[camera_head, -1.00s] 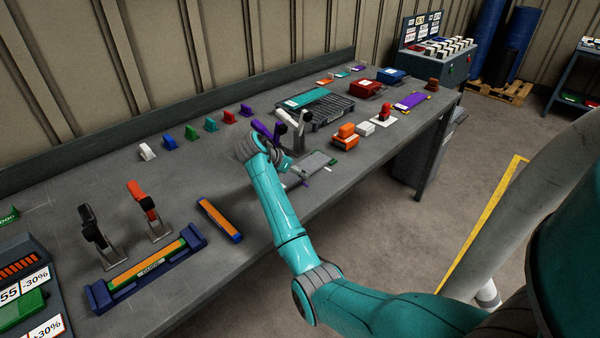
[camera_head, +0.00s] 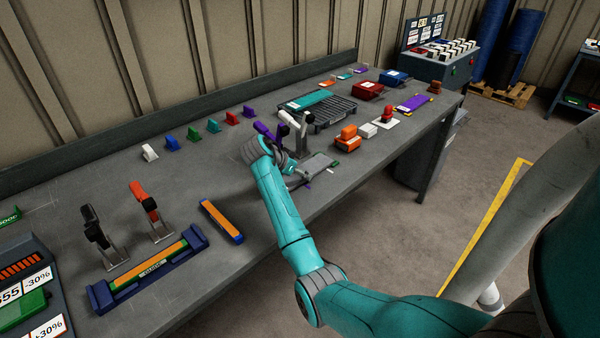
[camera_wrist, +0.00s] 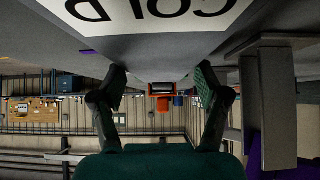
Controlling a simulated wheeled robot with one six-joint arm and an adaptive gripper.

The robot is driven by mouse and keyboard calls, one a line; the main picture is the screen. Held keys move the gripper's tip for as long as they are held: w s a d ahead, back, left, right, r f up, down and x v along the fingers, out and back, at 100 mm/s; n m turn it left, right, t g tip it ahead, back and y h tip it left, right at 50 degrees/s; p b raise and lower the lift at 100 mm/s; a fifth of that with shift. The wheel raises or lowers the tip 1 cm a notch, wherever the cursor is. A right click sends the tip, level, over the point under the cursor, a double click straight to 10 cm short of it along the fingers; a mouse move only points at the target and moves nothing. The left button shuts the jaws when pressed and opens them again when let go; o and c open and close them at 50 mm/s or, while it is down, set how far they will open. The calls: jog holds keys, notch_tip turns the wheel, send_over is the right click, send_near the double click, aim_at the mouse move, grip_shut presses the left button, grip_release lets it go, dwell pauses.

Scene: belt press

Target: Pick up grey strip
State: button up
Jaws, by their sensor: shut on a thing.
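The grey strip (camera_head: 315,166) is at the front edge of the bench, right of the purple and white-handled clamps. My gripper (camera_head: 287,164) is at its left end, partly hidden by my own wrist. In the wrist view my gripper (camera_wrist: 160,88) has its two fingers apart, one on each side of a grey surface (camera_wrist: 150,50) with a white label and large dark letters. This appears to be the strip seen close up, shut between the fingers. The exact contact is not clear.
A white-handled clamp (camera_head: 300,130) and a purple-handled clamp (camera_head: 264,131) stand close behind my gripper. Orange blocks (camera_head: 347,139) stand to the right. An orange and blue strip (camera_head: 221,221) lies left.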

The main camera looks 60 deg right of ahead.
jog(key=shift+r, duration=1.6)
jog(key=shift+s+r, duration=0.15)
jog(key=shift+s, duration=0.15)
jog(key=s+a, duration=0.4)
jog(key=s, duration=1.3)
